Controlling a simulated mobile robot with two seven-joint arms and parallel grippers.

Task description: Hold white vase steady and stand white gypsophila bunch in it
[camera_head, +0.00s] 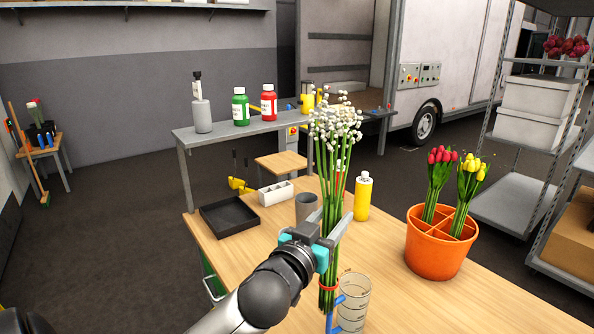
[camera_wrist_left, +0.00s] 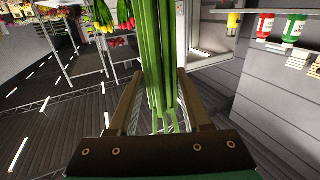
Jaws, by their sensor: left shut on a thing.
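The white gypsophila bunch (camera_head: 336,125) stands nearly upright, with small white heads at the top, long green stems and a red band low down. My left gripper (camera_head: 333,222) is shut around its stems above the band. In the left wrist view the green stems (camera_wrist_left: 158,50) run between the two fingers of the gripper (camera_wrist_left: 160,95). The stem ends are beside a clear graduated beaker (camera_head: 353,302) with a blue handle; I cannot tell if they touch it. I cannot make out a white vase for certain. My right gripper is out of view.
An orange divided pot (camera_head: 438,258) with red and yellow tulips stands to the right. Behind are a yellow bottle (camera_head: 363,197), a grey cup (camera_head: 306,208), a white divided holder (camera_head: 276,193) and a black tray (camera_head: 230,214). The wooden table (camera_head: 405,298) is bare near its front right.

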